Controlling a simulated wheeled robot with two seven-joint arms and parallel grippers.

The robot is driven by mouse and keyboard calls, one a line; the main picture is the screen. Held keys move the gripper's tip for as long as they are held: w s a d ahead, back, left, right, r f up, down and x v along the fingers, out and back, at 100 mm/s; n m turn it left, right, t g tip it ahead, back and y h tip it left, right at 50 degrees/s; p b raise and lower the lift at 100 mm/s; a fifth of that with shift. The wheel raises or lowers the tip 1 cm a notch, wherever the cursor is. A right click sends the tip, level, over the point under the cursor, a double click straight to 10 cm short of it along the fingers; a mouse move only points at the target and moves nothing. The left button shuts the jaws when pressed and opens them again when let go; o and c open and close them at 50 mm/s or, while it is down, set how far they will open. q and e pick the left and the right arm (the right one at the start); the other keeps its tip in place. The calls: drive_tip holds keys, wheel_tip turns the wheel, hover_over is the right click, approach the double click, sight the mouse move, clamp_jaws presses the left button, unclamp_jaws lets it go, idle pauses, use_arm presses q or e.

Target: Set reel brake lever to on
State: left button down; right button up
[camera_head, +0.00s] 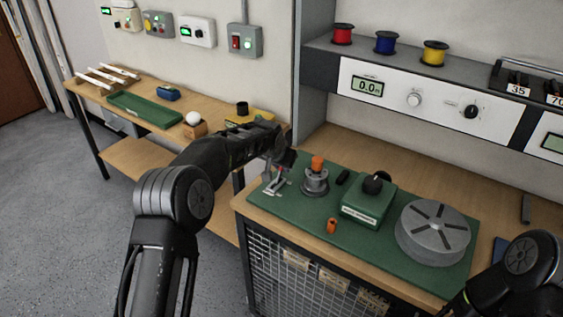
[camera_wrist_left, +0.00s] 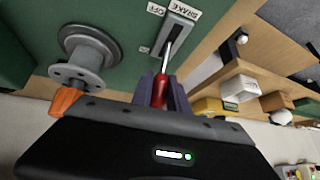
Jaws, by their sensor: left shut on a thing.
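The reel brake lever is a silver shaft with a red handle (camera_wrist_left: 159,92), rising from a slotted grey plate marked BRAKE (camera_wrist_left: 181,28) on the green board. An OFF label (camera_wrist_left: 141,27) is beside the plate; a smaller mark near the slot's lower end is too small to read. My left gripper (camera_wrist_left: 160,93) is shut around the red handle. In the head view the left gripper (camera_head: 284,160) is above the lever plate (camera_head: 276,184), and the handle is mostly hidden. My right gripper is out of view; only part of that arm shows at the lower right.
On the green board (camera_head: 300,215) are a grey fitting with an orange top (camera_head: 315,182), a green box with a black knob (camera_head: 368,203), a small orange piece (camera_head: 331,226) and a grey reel (camera_head: 432,232). A side bench (camera_head: 90,92) stands at left.

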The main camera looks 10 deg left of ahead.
use_arm(q)
drive_tip(key=c, duration=1.3)
unclamp_jaws()
drive_tip(key=b+v, duration=0.2)
drive_tip(key=v, duration=0.5)
drive_tip(key=shift+s+r, duration=0.2)
drive_tip(key=shift+r, duration=0.1)
drive_tip(key=shift+s, duration=0.1)
